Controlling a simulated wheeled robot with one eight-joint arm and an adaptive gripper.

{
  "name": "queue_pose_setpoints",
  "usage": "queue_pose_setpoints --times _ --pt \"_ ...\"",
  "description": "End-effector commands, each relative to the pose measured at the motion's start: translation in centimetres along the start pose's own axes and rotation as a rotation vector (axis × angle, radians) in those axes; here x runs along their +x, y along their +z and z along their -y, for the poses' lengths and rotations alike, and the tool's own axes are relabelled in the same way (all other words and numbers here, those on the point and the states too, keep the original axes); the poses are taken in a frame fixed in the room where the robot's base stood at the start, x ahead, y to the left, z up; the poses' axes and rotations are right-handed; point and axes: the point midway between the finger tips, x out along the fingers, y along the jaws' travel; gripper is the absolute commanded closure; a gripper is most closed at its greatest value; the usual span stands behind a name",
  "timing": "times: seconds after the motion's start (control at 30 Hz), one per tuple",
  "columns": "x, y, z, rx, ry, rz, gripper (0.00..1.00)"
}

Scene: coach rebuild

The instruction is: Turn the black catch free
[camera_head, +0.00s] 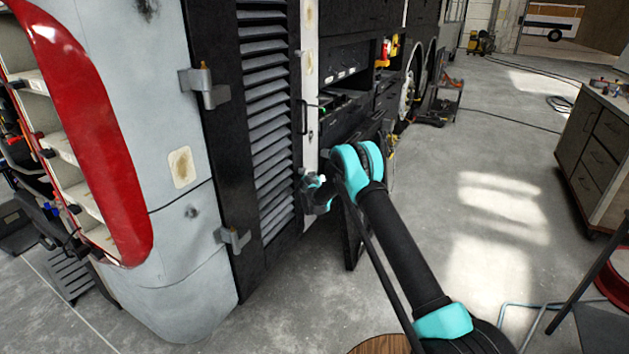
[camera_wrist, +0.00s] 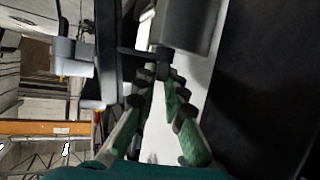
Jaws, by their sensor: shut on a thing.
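The black catch (camera_wrist: 161,62) shows in the wrist view as a small dark piece at the fingertips, beside a grey cylindrical part (camera_wrist: 192,25). My gripper (camera_wrist: 158,84) has its green-padded fingers shut on it, one on each side. In the head view, my gripper (camera_head: 311,188) is at the lower right edge of the black louvred door (camera_head: 268,115) on the coach, against the pale post. There the gripper hides the catch, so I cannot tell its turn angle. The louvred door looks closed.
The door has grey hinges (camera_head: 205,86) on its left and a black pull handle (camera_head: 303,117) above my gripper. Open dark compartments (camera_head: 345,105) lie just beyond. A drawer cabinet (camera_head: 597,150) stands at right. The floor (camera_head: 490,215) between is mostly clear.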

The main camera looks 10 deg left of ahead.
Motion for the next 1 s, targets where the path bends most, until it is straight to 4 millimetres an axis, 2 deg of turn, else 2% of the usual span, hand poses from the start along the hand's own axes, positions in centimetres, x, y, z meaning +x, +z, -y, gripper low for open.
queue_pose_setpoints --times 0.37,0.4,0.53,0.87,1.0 --pt "-0.1 0.2 0.0 0.002 0.002 0.003 1.0" --pt "-0.1 0.2 0.0 0.002 0.003 0.003 0.85" --pt "0.0 0.1 0.0 0.002 0.002 0.003 0.69" --pt "-0.2 0.1 0.0 0.001 0.001 0.002 0.69" --pt "-1.4 0.0 0.1 0.001 0.001 0.002 0.69"
